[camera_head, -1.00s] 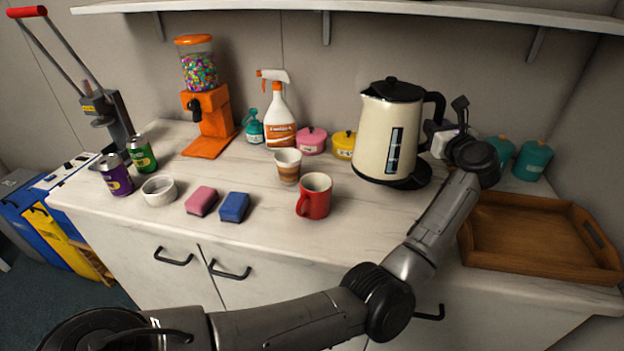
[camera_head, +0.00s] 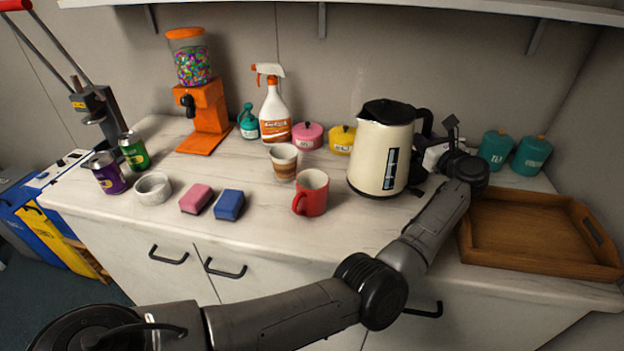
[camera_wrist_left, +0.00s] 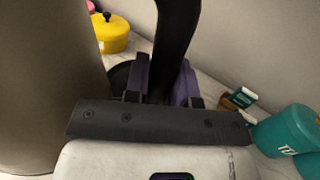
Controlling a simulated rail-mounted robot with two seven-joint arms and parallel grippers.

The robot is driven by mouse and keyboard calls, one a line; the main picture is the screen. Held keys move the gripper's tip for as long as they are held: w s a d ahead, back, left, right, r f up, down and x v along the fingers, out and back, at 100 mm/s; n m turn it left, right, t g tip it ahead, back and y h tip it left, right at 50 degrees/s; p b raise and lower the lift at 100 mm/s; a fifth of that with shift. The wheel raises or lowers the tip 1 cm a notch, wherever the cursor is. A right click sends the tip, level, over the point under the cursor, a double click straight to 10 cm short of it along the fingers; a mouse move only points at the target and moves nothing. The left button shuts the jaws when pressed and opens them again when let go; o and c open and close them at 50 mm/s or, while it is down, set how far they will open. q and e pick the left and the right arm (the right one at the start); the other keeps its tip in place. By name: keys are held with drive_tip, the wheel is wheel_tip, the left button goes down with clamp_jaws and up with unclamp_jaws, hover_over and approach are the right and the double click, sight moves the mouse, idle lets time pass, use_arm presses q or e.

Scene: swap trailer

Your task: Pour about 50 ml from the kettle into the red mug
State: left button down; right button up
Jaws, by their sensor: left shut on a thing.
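The cream kettle (camera_head: 379,155) with black lid and handle stands upright right of the red mug (camera_head: 312,194). My left gripper (camera_head: 430,156) is shut on the kettle's black handle, at the kettle's right side. In the left wrist view the fingers (camera_wrist_left: 165,85) close around the handle (camera_wrist_left: 176,40), with the kettle body (camera_wrist_left: 45,80) at left. A dark edge, likely the kettle's base, shows behind the kettle's lower right. Whether the kettle clears the counter is hard to tell. The red mug stands upright, its handle toward the front left. My right gripper is not in view.
A striped cup (camera_head: 284,163) stands just behind the mug. Pink (camera_head: 195,199) and blue (camera_head: 229,205) sponges lie to its left. A wooden tray (camera_head: 520,262) is at right, teal canisters (camera_head: 531,157) behind it. A shelf (camera_head: 400,8) runs overhead. Counter between mug and kettle is clear.

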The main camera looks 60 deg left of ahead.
use_arm(q)
drive_tip(key=shift+r, duration=0.5)
